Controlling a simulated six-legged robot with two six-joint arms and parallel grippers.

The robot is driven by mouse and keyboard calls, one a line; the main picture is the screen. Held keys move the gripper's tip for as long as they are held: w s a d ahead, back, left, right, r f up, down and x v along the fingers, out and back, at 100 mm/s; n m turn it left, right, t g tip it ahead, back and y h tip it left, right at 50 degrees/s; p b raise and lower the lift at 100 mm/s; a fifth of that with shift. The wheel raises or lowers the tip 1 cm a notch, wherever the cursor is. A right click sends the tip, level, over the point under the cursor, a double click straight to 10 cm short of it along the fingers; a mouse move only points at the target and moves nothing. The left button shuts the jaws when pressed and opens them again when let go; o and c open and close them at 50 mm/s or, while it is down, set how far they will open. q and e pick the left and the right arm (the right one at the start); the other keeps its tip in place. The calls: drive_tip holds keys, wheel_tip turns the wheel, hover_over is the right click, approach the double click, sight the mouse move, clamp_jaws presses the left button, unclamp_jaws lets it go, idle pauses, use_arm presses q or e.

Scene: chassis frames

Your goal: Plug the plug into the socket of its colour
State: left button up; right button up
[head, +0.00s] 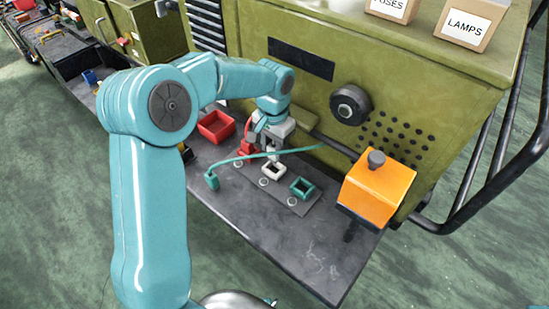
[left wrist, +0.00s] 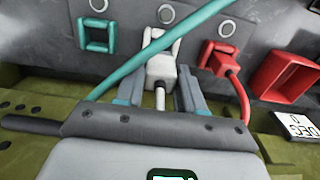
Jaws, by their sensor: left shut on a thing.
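My left gripper (head: 273,140) is shut on a white plug (left wrist: 161,72), just behind the white socket (head: 274,171). In the left wrist view the plug's front end is close to the white socket (left wrist: 160,42); I cannot tell whether they touch. A teal cable (head: 250,156) crosses in front of the plug, and its teal plug (head: 212,181) is at the shelf's left edge. The teal socket (head: 302,187) is empty. A red plug (left wrist: 222,63) is at the red socket (left wrist: 207,52) and seems to be in it. My right gripper is not in view.
The sockets are on a dark shelf (head: 310,240) before a green cabinet (head: 300,90). A red bin (head: 216,126) stands left of the sockets. An orange box (head: 376,190) with a grey knob stands on the right. The shelf's front right is clear.

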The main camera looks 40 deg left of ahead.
sight(274, 159)
use_arm(q)
wheel_tip(274, 159, down, 5)
drive_tip(key=shift+w+f, duration=0.15)
drive_tip(key=shift+f, duration=0.05)
drive_tip(key=o, duration=1.1)
drive_tip(key=shift+f, duration=0.15)
